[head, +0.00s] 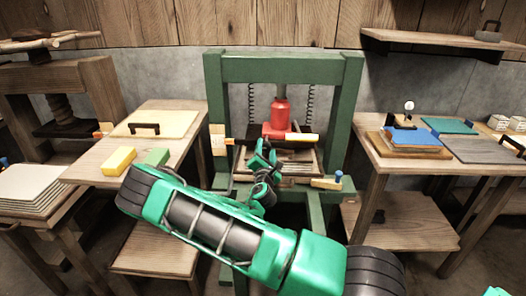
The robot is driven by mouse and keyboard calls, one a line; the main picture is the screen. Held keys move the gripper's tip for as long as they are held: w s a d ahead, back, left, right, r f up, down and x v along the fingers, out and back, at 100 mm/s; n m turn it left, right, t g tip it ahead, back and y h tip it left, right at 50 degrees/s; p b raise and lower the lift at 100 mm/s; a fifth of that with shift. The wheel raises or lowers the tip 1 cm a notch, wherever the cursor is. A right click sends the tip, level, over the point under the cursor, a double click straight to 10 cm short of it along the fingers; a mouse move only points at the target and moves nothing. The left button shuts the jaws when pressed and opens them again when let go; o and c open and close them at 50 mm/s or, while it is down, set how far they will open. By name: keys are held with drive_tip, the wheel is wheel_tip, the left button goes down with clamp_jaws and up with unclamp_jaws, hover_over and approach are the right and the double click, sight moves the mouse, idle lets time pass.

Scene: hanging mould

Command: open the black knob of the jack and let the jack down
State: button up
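The red jack (280,112) stands upright in the green press frame (214,95), between two hanging springs. Its red base rests on a stack of boards (299,167). A bar with black, red and yellow parts (302,138) lies across the jack's base. My green arm reaches in from the lower right, and my gripper (264,150) is in front of the jack's lower left side. The fingers are small and dark here, so I cannot tell whether they are open or touch anything. I cannot make out the black knob; my gripper covers that part of the base.
A wooden-handled tool (326,183) lies on the press's front right. A right table (378,155) holds boards and a blue pad (415,138).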

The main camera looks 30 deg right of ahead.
drive_tip(key=shift+a, duration=0.1)
idle(0.3)
drive_tip(key=v, duration=1)
drive_tip(key=shift+s+a, duration=0.2)
drive_tip(key=shift+a, duration=0.05)
drive_tip(key=shift+r, duration=0.1)
